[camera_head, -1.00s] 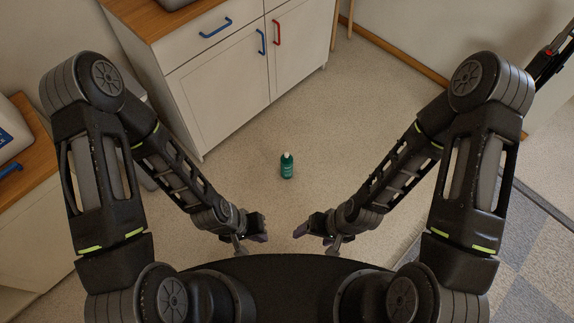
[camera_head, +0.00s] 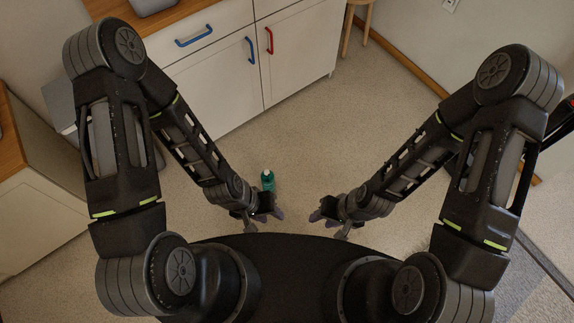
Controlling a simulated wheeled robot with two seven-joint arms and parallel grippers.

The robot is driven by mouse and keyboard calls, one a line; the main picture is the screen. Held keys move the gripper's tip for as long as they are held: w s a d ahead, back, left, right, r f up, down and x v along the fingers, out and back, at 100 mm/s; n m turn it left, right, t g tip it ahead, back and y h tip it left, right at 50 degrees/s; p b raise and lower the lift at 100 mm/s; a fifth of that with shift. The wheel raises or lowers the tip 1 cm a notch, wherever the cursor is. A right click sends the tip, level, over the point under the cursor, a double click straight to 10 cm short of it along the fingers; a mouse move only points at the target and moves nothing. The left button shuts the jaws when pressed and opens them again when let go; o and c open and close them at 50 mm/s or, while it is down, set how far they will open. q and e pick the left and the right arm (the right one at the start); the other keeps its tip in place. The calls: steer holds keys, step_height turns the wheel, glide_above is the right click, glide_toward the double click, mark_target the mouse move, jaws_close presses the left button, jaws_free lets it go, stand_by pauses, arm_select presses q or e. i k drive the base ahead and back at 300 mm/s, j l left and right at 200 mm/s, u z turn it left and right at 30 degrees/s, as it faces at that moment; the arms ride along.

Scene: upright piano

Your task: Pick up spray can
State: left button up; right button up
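The green spray can (camera_head: 267,180) with a pale top stands upright on the carpet, just beyond my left gripper in the head view. Its lower part is hidden behind the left gripper. My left gripper (camera_head: 272,214) is left of centre, in front of the can in the picture; I see no contact with it. My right gripper (camera_head: 318,214) is to the right, apart from the can. Both grippers are small and dark here, and their finger gaps cannot be made out.
A white cabinet (camera_head: 215,85) with blue and red handles stands behind the can. Another wood-topped cabinet (camera_head: 35,220) is at the left. A wooden stool leg (camera_head: 347,30) is at the back. Carpet to the right of the can is clear.

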mark_target(268, 182)
steer(key=i+l, duration=0.2)
steer(key=l, duration=0.15)
steer(key=i+l+u, duration=0.1)
steer(key=i+l, duration=0.35)
steer(key=l, duration=0.3)
